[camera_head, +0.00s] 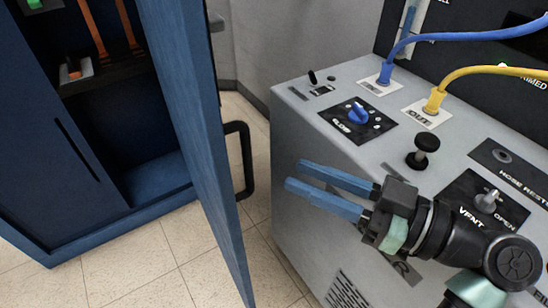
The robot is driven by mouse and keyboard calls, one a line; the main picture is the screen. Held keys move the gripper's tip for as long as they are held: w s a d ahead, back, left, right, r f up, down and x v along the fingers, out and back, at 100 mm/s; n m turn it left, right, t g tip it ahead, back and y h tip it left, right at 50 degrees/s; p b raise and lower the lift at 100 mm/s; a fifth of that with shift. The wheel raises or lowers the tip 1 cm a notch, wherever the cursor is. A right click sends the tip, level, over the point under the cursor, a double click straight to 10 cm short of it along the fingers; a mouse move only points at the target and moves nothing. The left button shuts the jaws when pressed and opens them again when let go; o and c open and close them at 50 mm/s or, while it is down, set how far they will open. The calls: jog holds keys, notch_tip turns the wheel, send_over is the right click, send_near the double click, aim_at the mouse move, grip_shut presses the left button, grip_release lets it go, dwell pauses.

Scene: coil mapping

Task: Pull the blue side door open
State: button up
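The blue side door (195,120) belongs to a blue cabinet (55,165) at the left. The door stands ajar, swung out toward me, and the cabinet's dark inside shows to its left. A black bar handle (246,160) sits on the door's right face. My gripper (292,175) has two blue fingers pointing left, with a gap between them and nothing in it. It is to the right of the door and handle, apart from both, and appears in front of the grey console.
A grey console (330,190) fills the right side, with a blue knob (357,114), a black plunger (422,150), and blue (440,38) and yellow (470,72) hoses. A narrow strip of tiled floor (262,225) lies between door and console. More floor (135,262) is clear at lower left.

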jog(key=shift+v, duration=1.7)
jog(key=w+a+r+m+t+h, duration=0.3)
jog(key=w+r+m+t+h, duration=0.15)
jog(key=w, duration=0.35)
jog(key=w+a+r+m+t+h, duration=0.1)
jog(key=w+r+m+t+h, duration=0.15)
jog(key=r, duration=0.25)
jog(key=w+a+r+m+t+h, duration=0.1)
jog(key=r+t+h, duration=0.15)
jog(key=r, duration=0.35)
jog(key=s+a+r+m+t+h, duration=0.2)
jog(key=s+r+t+h, duration=0.15)
jog(key=s+r, duration=0.4)
jog(key=s+a+r+m+t+h, duration=0.15)
jog(key=s+r+t, duration=0.35)
jog(key=r, duration=0.5)
notch_tip(320, 180, up, 28)
jog(key=h+p, duration=0.1)
jog(key=p, duration=2.6)
jog(key=shift+d, duration=0.2)
jog(key=shift+w+f+m, duration=0.1)
jog(key=shift+m, duration=0.15)
